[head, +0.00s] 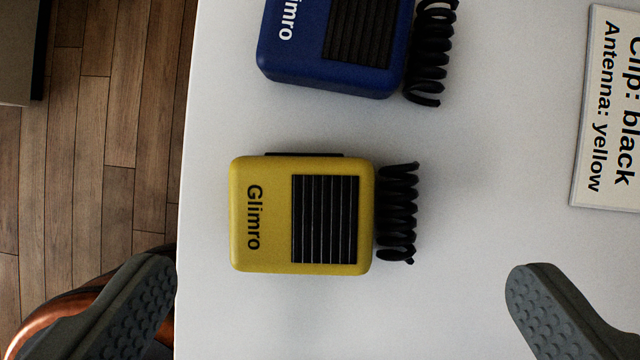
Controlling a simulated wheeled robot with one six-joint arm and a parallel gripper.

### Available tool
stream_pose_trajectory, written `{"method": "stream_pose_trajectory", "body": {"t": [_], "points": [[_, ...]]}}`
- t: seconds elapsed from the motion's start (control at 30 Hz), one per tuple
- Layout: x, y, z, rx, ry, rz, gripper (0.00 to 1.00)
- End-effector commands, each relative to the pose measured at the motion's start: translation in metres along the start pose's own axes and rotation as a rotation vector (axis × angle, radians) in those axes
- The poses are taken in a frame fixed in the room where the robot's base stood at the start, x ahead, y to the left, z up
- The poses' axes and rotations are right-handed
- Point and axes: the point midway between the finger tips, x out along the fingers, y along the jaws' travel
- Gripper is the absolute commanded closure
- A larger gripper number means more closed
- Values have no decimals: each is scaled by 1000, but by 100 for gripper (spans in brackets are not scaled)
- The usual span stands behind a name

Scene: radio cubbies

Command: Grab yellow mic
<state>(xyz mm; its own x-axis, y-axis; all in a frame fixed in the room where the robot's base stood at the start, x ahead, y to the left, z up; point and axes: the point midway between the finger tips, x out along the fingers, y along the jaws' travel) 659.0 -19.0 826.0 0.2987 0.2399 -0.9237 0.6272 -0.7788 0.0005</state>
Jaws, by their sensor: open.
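The yellow mic (265,218) lies on the white table (480,200), a little left of the middle of the view. It is a rounded yellow box marked "Glimro" with a black slatted grille and a black coiled cord (397,213) on its right side. A thin black part shows along its top edge. My gripper (335,285) is open and empty. One finger is at the lower left and one at the lower right, with the mic between them in the picture and slightly above the fingertips. Neither finger appears to touch it.
A blue mic (335,45) with a black coil lies above the yellow one, cut by the top edge. A sign (608,110) reading "Clip: black, Antenna: yellow" is at the upper right. The table's left edge borders a wooden floor (95,140). The table right of the yellow mic is clear.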

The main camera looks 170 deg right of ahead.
Motion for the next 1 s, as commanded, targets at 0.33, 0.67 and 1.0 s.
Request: {"method": "stream_pose_trajectory", "body": {"t": [0.33,0.67,1.0], "points": [[41,-6,2,0,-2,-2,0],[50,-5,2,0,0,1,2],[49,-5,2,0,0,1,44]]}}
